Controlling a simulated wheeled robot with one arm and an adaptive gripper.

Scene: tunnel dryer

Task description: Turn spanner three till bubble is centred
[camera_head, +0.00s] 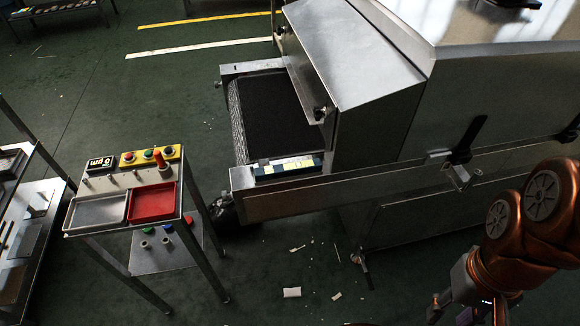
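A dark blue and pale yellow bar that looks like a spirit level (288,168) lies across the near end of the dryer's belt. Its bubble is too small to make out. A small metal lever-like part (361,259) hangs low under the machine's side; I cannot tell whether it is a spanner or which number it has. My copper-coloured arm comes in at the lower right, apart from the machine. Its end, with what looks like part of my gripper (438,306), is cut off by the bottom edge, so its fingers cannot be judged.
The steel tunnel dryer (375,75) fills the upper right, with black handles (466,138) on its side. A stand at left carries a grey tray (97,211), a red tray (153,203) and a button panel (150,156). Paper scraps (291,292) litter the open green floor between.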

